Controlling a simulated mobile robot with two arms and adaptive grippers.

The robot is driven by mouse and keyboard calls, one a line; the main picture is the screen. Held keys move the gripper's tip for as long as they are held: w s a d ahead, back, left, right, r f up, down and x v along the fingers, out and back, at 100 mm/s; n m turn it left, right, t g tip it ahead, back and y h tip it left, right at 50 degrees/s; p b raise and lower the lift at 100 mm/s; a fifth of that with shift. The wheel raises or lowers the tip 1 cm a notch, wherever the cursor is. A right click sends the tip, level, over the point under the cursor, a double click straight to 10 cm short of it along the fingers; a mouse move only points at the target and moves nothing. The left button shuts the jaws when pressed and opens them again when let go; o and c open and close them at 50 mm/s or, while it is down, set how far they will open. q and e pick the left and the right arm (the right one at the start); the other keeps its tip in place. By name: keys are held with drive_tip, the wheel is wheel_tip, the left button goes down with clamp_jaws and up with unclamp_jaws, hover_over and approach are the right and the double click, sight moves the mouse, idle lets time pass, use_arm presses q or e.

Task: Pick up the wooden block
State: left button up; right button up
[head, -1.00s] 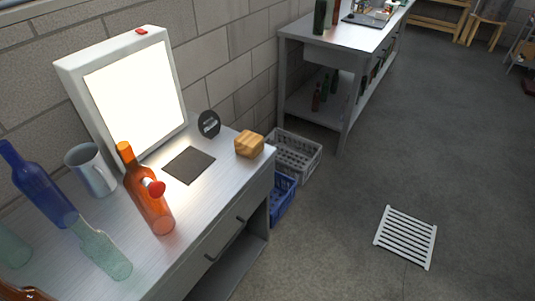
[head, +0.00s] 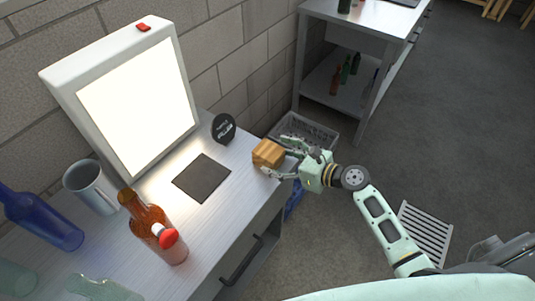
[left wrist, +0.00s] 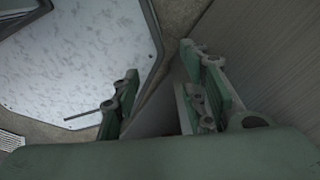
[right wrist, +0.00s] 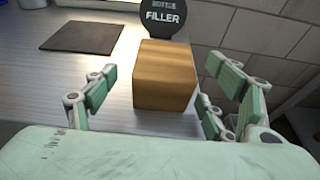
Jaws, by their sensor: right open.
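The wooden block (head: 268,152) is a light brown cube with striped grain, near the right end of the grey workbench (head: 222,222). My right gripper (head: 281,157) comes in from the right at the bench edge, open, with its fingers reaching toward either side of the block. In the right wrist view the block (right wrist: 165,78) stands upright between the spread fingers, with a gap visible at the left finger; contact on the right is unclear. My left gripper (left wrist: 158,65) shows only in its own wrist view, with fingers apart and nothing between them.
A black round bottle filler sign (head: 223,128) stands behind the block, and a dark mat (head: 202,178) lies to its left. An amber bottle (head: 150,225), a mug (head: 91,187) and a lit panel (head: 140,105) occupy the left. A grey crate (head: 308,132) sits beyond the bench.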

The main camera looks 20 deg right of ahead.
sight(269, 153)
drive_tip(key=x, duration=0.3)
drive_tip(key=shift+w+r, duration=0.15)
drive_tip(key=shift+w, duration=0.3)
drive_tip(key=shift+w+a, duration=0.15)
drive_tip(key=shift+a, duration=0.1)
use_arm(q)
drive_tip(key=w, duration=0.2)
drive_tip(key=shift+w+d+r, duration=0.15)
drive_tip(key=shift+w+r, duration=0.15)
drive_tip(key=shift+r, duration=0.1)
drive_tip(key=shift+s, duration=0.15)
use_arm(e)
drive_tip(key=shift+d, duration=0.1)
drive_tip(key=shift+c, duration=0.6)
drive_tip(key=c, duration=0.6)
use_arm(q)
drive_tip(key=shift+s, duration=0.45)
use_arm(e)
drive_tip(key=c, duration=0.7)
